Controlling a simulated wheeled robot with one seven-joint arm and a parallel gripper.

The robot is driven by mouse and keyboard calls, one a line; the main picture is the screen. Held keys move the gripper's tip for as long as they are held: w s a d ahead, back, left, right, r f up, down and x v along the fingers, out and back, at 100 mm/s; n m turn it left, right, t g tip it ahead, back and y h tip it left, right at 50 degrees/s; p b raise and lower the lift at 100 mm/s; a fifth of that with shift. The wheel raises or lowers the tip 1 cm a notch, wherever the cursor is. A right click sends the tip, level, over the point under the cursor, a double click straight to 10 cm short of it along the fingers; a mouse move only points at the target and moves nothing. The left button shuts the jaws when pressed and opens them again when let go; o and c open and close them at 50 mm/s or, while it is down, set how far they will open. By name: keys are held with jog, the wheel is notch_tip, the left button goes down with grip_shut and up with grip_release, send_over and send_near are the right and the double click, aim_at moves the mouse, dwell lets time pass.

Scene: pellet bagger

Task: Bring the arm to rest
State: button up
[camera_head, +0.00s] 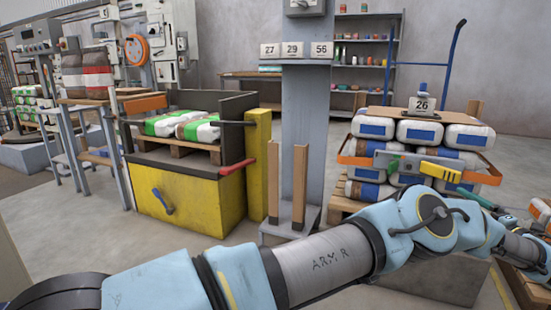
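My arm, light blue and grey with "ARM R" written on a grey link, reaches across the bottom of the head view from lower left to the right edge. It is bent at a blue joint in front of the stacked bags. Its far end runs toward the right edge. My gripper's fingers cannot be made out there, so I cannot see whether they are open or hold anything.
A pallet of white and blue bags (467,137) with an orange strap stands right, close behind my arm. A yellow bagging machine (190,201) stands left of a grey column (305,130). A blue hand truck (453,55) stands behind the bags. Floor (90,250) is clear at lower left.

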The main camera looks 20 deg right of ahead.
jog(key=w+d+r+m+g+h, duration=0.2)
jog(key=w+d+r+m+h, duration=0.1)
jog(key=w+r+m+h, duration=0.95)
jog(key=w+a+f+m+g+y, duration=0.1)
jog(key=w+a+m+g+y, duration=0.15)
jog(key=w+a, duration=0.65)
jog(key=w+a+f+m+g+y, duration=0.1)
jog(key=w+a+m+g, duration=0.4)
jog(key=a, duration=0.9)
jog(key=s+a+f+g+y, duration=0.1)
jog(key=a+f+y, duration=0.2)
jog(key=a, duration=1.2)
jog(key=a+f+g+y, duration=0.1)
jog(key=a+f+y, duration=0.2)
jog(key=a, duration=1.1)
jog(key=s+a+f+n+g+y, duration=0.1)
jog(key=s+a+f+g+y, duration=0.1)
jog(key=s+a, duration=0.75)
jog(key=s+a+f+n+g+y, duration=0.1)
jog(key=s+a+g+y, duration=0.15)
jog(key=s+a, duration=0.65)
jog(key=w+a+r+p, duration=0.1)
jog(key=r+p, duration=1.7)
jog(key=a+r+p, duration=0.2)
jog(key=r+p, duration=1.6)
jog(key=shift+w, duration=0.4)
